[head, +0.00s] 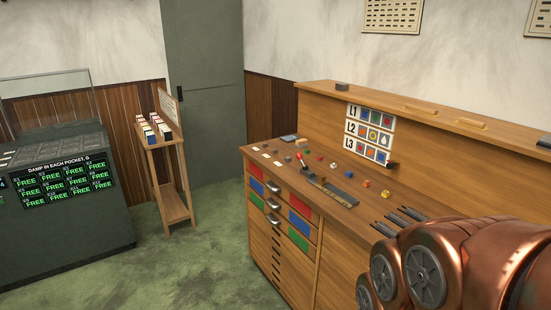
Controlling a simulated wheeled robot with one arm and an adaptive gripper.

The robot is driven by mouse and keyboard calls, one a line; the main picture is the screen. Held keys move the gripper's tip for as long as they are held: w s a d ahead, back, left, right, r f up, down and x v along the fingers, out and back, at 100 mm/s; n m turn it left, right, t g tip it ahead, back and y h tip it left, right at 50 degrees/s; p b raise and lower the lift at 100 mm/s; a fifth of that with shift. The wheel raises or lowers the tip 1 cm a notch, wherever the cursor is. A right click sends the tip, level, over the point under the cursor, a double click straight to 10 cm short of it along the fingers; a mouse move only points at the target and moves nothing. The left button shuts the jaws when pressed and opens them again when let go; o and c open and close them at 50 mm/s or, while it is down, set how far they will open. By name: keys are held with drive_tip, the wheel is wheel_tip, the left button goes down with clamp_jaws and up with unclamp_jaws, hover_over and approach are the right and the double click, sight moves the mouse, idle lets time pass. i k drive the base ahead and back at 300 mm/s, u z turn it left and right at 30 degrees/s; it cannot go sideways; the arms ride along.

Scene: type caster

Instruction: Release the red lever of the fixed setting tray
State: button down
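The fixed setting tray (337,194) is a long dark grey tray on the wooden workbench top, near its front edge. A small red lever (304,163) stands at the tray's far left end, tilted up to the left. My copper arm covers the lower right of the head view, over the right part of the bench.
A sign board (370,133) stands behind. Drawers front the bench (330,245). Green floor (190,272) is clear at left.

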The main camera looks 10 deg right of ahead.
sight(298, 156)
drive_tip(key=u, duration=0.55)
drive_tip(key=i, duration=1.1)
drive_tip(key=u, duration=0.35)
